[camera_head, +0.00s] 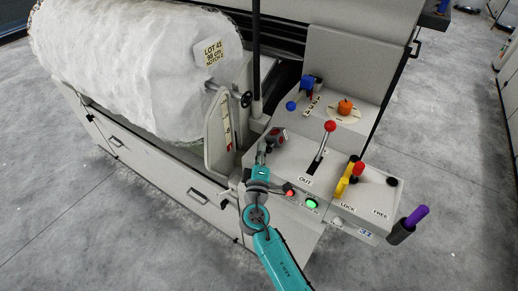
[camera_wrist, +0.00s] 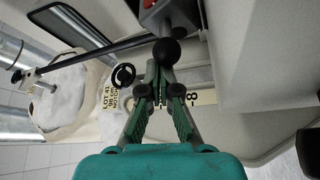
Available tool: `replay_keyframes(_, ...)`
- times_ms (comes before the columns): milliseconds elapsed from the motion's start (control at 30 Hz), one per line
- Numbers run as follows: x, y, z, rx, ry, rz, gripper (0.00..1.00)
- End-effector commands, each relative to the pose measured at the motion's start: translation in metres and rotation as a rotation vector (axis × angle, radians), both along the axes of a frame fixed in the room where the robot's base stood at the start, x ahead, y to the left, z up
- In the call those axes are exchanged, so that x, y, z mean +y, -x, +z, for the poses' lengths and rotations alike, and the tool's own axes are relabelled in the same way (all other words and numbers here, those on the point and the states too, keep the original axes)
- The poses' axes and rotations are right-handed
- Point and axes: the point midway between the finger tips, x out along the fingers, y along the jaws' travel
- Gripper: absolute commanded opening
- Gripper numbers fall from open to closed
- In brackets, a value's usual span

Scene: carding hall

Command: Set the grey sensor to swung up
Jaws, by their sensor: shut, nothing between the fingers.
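The grey sensor, a small grey block with red marks, (camera_head: 277,136) is over the left edge of the control panel in the head view. In the wrist view, a grey block with a red patch, which looks like the same sensor, (camera_wrist: 172,14) is at the top edge, partly cut off. A black ball knob (camera_wrist: 166,51) shows just below it. My gripper (camera_wrist: 161,72) is shut and empty, its fingertips just under the knob; I cannot tell whether they touch. In the head view my gripper (camera_head: 262,150) is just left of the sensor, small and partly hidden by my arm.
A large white fibre roll (camera_head: 130,70) lies at left. A red-knobbed lever (camera_head: 329,127), an orange knob (camera_head: 345,106), a blue-knobbed control (camera_head: 307,84) and a yellow lever (camera_head: 343,186) stand on the panel. A purple handle (camera_head: 417,217) sticks out at right.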

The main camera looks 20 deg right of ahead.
Motion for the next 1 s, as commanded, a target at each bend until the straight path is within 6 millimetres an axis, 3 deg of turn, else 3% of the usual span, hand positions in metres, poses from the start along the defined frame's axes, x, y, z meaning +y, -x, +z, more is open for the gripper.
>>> replay_keyframes(1000, -0.013, 0.017, -0.011, -0.022, -0.020, -0.004, 0.00)
